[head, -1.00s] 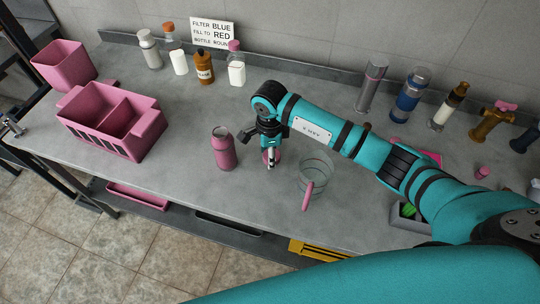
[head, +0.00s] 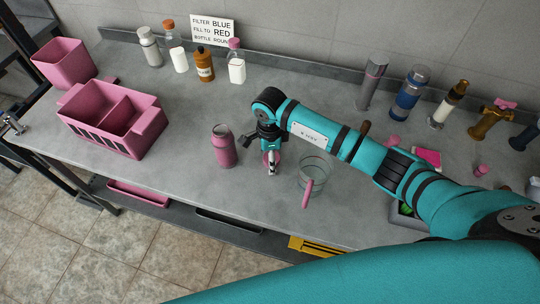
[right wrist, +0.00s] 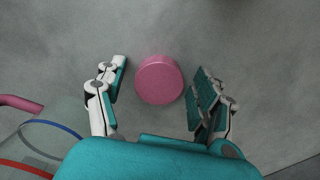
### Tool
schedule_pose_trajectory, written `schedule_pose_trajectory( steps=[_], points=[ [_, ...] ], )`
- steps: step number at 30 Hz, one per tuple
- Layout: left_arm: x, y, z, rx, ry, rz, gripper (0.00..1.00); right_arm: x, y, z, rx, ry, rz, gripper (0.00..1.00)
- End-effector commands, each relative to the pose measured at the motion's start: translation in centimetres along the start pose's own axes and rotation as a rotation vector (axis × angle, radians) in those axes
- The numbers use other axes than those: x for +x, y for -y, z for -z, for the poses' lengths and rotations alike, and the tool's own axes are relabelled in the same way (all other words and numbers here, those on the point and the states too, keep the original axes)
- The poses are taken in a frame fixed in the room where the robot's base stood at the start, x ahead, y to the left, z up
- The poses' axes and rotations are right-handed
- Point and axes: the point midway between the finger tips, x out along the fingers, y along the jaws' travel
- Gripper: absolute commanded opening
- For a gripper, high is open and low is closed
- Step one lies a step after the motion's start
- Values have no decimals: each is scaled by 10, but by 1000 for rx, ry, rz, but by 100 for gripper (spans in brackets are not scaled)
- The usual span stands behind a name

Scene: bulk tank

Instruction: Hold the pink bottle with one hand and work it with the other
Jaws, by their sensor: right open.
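The pink bottle (head: 223,147) stands upright on the counter, with a dark top that looks open. My right gripper (head: 271,162) is just right of it in the head view, pointing down at the counter and apart from the bottle. In the right wrist view a round pink disc (right wrist: 160,80), like a cap, lies between the spread fingers of my right gripper (right wrist: 159,95), with a gap on both sides. In the head view the gripper hides most of this disc. My left gripper is not in view.
A clear jug (head: 314,175) with a pink handle stands close right of my right gripper. A pink divided caddy (head: 147,125) and pink bin (head: 64,62) are at left. Several bottles line the back by a sign (head: 212,30). The front left counter is clear.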

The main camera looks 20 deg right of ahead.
Motion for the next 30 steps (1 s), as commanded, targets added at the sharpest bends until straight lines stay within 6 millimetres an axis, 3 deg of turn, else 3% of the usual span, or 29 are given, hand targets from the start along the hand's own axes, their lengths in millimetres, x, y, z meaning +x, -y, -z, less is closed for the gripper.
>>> schedule_pose_trajectory(
  steps=[5,19,24,30],
  points=[
    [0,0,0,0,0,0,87,-15,2,0,-1,2,4,70],
    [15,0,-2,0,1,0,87,-106,1,0,0,1,4,70],
    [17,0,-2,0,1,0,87,-121,0,0,1,0,1,70],
    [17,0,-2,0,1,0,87,-123,0,0,1,0,0,70]
  ],
)
